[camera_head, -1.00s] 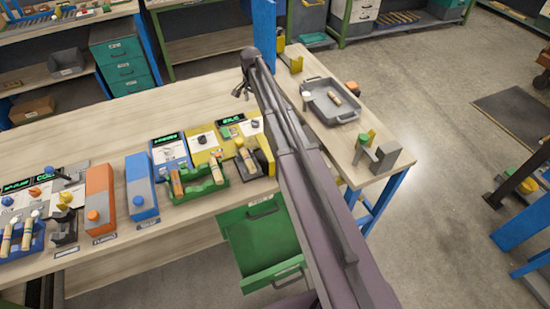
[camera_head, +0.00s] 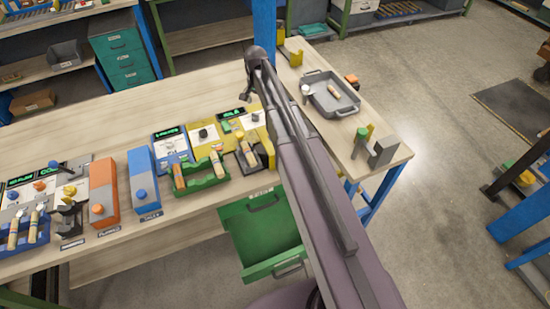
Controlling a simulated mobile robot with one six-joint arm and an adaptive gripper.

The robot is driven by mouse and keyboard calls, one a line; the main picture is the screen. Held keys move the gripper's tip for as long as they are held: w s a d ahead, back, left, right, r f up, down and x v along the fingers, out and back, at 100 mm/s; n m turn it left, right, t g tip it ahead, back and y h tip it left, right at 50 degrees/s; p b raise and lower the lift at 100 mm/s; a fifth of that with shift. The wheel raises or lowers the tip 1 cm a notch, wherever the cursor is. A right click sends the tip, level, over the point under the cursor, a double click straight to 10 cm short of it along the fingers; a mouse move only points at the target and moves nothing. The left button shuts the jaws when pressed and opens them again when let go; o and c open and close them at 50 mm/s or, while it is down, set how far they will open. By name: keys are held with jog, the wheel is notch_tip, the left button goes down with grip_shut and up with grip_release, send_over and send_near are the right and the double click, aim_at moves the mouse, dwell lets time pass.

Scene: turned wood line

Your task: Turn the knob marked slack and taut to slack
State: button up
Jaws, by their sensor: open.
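The knob markings are too small to read, so I cannot tell for certain which is marked slack and taut. My gripper (camera_head: 246,97) hangs just behind the panel's right end, open and empty, apart from the knobs. My arm passes close to the panel's right edge.
A green rack (camera_head: 202,184) with wooden-handled tools stands before the panel. Blue (camera_head: 143,180) and orange (camera_head: 103,190) boxes stand left. A grey tray (camera_head: 345,110) is on the right table. A green drawer (camera_head: 265,270) hangs open below. Bench behind the panel is clear.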

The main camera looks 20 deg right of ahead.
jog(key=s+f+n+b, duration=0.2)
jog(key=s+n, duration=0.1)
jog(key=s, duration=0.8)
jog(key=s+f+n+b, duration=0.2)
jog(key=s+n, duration=0.2)
jog(key=s, duration=0.8)
jog(key=shift+f, duration=0.15)
jog(key=shift+s+a, duration=0.1)
jog(key=shift+s, duration=0.1)
jog(key=shift+s+n, duration=0.4)
jog(key=shift+s, duration=0.25)
